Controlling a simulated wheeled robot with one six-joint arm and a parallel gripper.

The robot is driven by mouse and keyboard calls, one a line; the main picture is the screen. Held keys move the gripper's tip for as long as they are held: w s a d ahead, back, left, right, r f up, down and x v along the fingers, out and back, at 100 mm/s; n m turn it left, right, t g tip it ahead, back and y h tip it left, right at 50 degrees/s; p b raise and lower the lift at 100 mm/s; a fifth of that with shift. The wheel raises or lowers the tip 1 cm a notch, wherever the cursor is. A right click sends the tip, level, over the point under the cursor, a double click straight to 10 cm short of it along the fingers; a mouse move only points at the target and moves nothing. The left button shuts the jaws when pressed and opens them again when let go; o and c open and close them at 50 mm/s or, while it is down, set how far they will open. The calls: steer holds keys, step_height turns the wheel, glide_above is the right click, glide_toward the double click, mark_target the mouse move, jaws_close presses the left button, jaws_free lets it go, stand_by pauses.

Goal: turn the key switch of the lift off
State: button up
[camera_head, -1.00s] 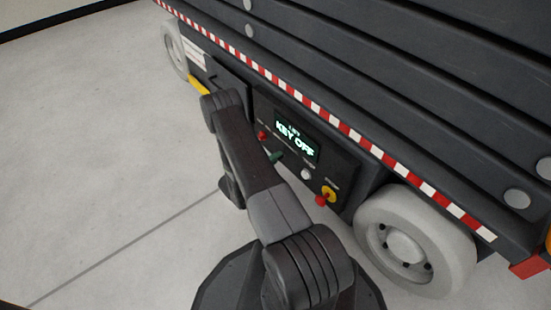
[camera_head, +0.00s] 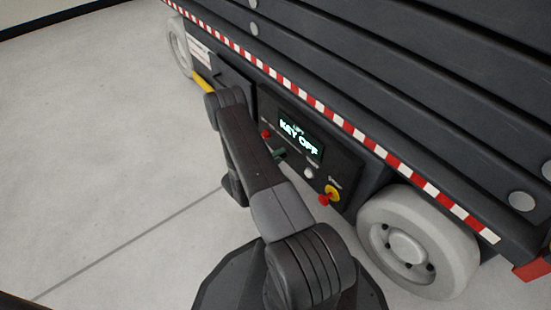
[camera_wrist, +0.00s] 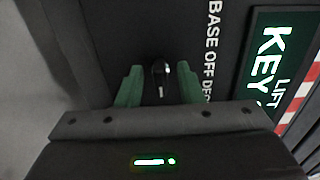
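The key switch (camera_wrist: 160,72) is a small dark round switch with a light slot or key edge, on the lift's dark control panel (camera_head: 347,178). In the wrist view, my gripper (camera_wrist: 159,78) has its two green fingers apart, one on each side of the switch, with a gap showing on both sides. Whether the fingertips reach past the switch face is hard to tell. The lift's display (camera_head: 300,138) reads "LIFT KEY OFF"; part of it shows in the wrist view (camera_wrist: 268,75). In the head view my arm hides the switch, and only a green finger shows.
A red button on a yellow base (camera_head: 331,195), a pale round knob (camera_head: 308,173) and a small red control (camera_head: 266,134) are on the same panel. A grey wheel (camera_head: 418,240) stands right of it. A yellow bar (camera_head: 203,84) sticks out at the left. Open floor lies left.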

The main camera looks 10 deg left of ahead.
steer(key=p+v, duration=0.3)
steer(key=v, duration=1)
steer(key=shift+s+a, duration=0.25)
steer(key=b+x, duration=0.3)
steer(key=x, duration=1)
steer(key=shift+w+d, duration=0.3)
